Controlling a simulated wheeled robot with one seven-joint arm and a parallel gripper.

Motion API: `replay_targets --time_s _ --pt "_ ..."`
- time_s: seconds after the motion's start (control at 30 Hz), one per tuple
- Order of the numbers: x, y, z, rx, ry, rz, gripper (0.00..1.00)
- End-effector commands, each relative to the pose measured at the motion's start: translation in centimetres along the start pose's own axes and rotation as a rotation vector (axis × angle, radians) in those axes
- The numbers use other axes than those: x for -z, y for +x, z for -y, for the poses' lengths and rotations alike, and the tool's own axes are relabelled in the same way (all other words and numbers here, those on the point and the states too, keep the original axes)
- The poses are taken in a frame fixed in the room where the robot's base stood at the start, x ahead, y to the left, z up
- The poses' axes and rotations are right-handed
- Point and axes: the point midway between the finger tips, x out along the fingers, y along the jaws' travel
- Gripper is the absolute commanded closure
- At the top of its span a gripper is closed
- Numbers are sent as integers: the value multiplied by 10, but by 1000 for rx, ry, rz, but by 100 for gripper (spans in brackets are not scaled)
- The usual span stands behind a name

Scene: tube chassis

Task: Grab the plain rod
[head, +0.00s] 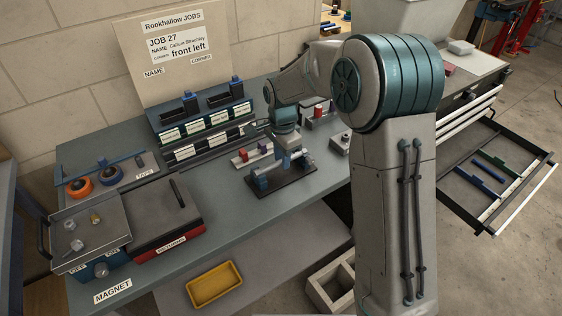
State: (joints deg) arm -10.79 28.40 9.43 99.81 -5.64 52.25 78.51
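My gripper (286,152) points down over the middle of the workbench, above a dark plate (285,193) that carries a blue-grey clamp fixture (263,181). The fingers are small and overlap the fixture, so I cannot tell whether they are open, shut or touching it. A thin grey bar (215,151) lies in front of the labelled bins. I cannot tell whether it is the plain rod. A light strip with small red and purple blocks (257,152) lies behind the fixture. No rod is clearly marked as plain, and my arm hides part of the bench.
Labelled bins (205,122) stand before a job board (190,50). A red-fronted box (167,228), a metal tray (88,235) and orange and blue tape rolls (79,187) fill the left. An open drawer (510,208) at right holds blue and green bars. The bench front middle is clear.

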Motion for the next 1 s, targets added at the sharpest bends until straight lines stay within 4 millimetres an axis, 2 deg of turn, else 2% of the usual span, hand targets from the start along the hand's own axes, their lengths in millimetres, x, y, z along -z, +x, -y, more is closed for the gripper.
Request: replay_targets --time_s 0.03,0.07,0.1,0.47,0.63,0.77,1.0 --pt "0 0 0 0 0 0 90" --pt "0 0 0 0 0 0 98" --pt "0 0 0 0 0 0 100" --pt "0 -3 0 1 0 -1 100" --pt "0 -16 1 3 0 -1 100" --pt "0 -39 1 6 0 -2 100" --pt "50 -70 13 4 5 -2 100"
